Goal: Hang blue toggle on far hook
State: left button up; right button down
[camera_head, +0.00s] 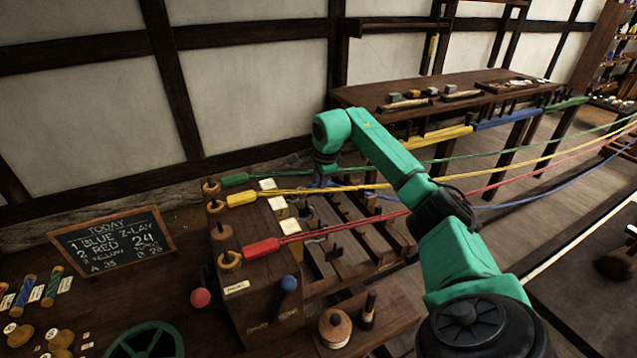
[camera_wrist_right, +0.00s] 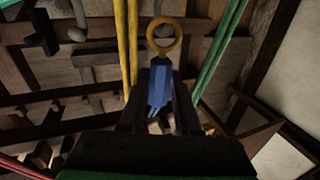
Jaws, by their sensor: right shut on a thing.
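My right gripper (camera_head: 322,178) is at the end of the teal arm, above the wooden slatted frame. It is shut on the blue toggle (camera_wrist_right: 159,88), whose brass-coloured ring (camera_wrist_right: 163,36) sticks out past the fingertips in the right wrist view. In the head view the toggle is hard to make out at the gripper, and a blue rope (camera_head: 385,186) leads from there to the right. The gripper is right of the row of wooden pegs and apart from them. I cannot tell which fixture is the far hook. My left gripper is not in view.
Green (camera_head: 236,180), yellow (camera_head: 241,199) and red (camera_head: 262,249) toggles sit beside the pegs on the wooden block, their ropes stretching right. Red (camera_head: 200,298) and blue (camera_head: 289,284) balls stand at its front. A chalkboard (camera_head: 112,242) stands left; a bench (camera_head: 440,88) lies behind.

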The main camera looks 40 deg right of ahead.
jog(key=shift+f, duration=0.45)
dwell(0.4)
jog(key=c, duration=0.5)
grip_release()
jog(key=shift+c, duration=0.2)
notch_tip(320, 180, up, 8)
jog(key=p, duration=0.7)
jog(key=shift+p, duration=0.35)
